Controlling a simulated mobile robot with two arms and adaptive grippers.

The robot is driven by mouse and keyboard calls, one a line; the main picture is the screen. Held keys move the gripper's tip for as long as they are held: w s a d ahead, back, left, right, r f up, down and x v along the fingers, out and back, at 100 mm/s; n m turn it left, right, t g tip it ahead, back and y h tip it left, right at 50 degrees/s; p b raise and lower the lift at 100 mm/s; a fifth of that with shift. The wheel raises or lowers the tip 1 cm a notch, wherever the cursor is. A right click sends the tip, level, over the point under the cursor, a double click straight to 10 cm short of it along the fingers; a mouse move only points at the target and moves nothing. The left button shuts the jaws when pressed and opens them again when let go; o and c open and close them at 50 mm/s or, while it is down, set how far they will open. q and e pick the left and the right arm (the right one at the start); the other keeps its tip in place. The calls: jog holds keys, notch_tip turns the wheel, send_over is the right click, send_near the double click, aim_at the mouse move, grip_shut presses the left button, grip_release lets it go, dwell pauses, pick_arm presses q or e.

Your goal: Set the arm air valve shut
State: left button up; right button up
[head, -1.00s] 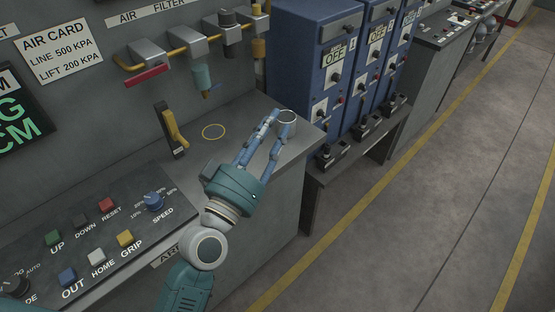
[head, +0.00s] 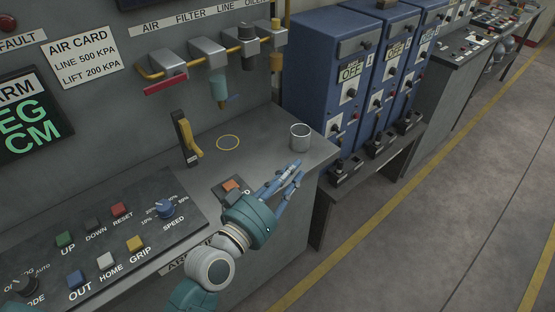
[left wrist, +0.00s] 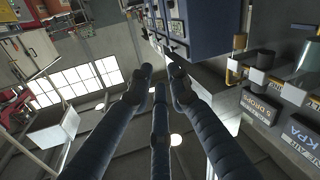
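The air line (head: 180,70) runs along the wall panel at the upper middle of the head view. At its left end is a valve (head: 170,64) with a red handle (head: 166,87) that lies along the pipe; I take it for the arm air valve. My left gripper (head: 298,170) is over the front right of the bench, well to the right of and below the valve. Its blue fingers are apart and hold nothing. The left wrist view shows the same fingers (left wrist: 160,80) with empty space between them. My right gripper is not in view.
A grey metal cup (head: 300,138) stands on the bench just beyond my left fingertips. A yellow lever (head: 189,138) stands below the air line, beside a yellow ring mark (head: 228,143). A button panel (head: 110,235) is at lower left. Blue cabinets (head: 325,70) stand right.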

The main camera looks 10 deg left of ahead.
pick_arm(q)
grip_shut()
jog(key=w+a+r+n+t+y, duration=0.2)
jog(key=w+a+r+t+y, duration=0.4)
jog(key=a+r+y, duration=0.4)
jog(key=s+a+r+n+y, duration=0.1)
jog(key=a+r+n+y, duration=0.25)
jog(key=a+y, duration=0.5)
notch_tip(320, 180, up, 7)
jog(key=n+g+y+p, duration=0.6)
jog(key=y, duration=0.3)
send_over(165, 83)
jog(key=s, duration=0.3)
jog(key=shift+s+f, duration=0.15)
jog(key=shift+f, duration=1.9)
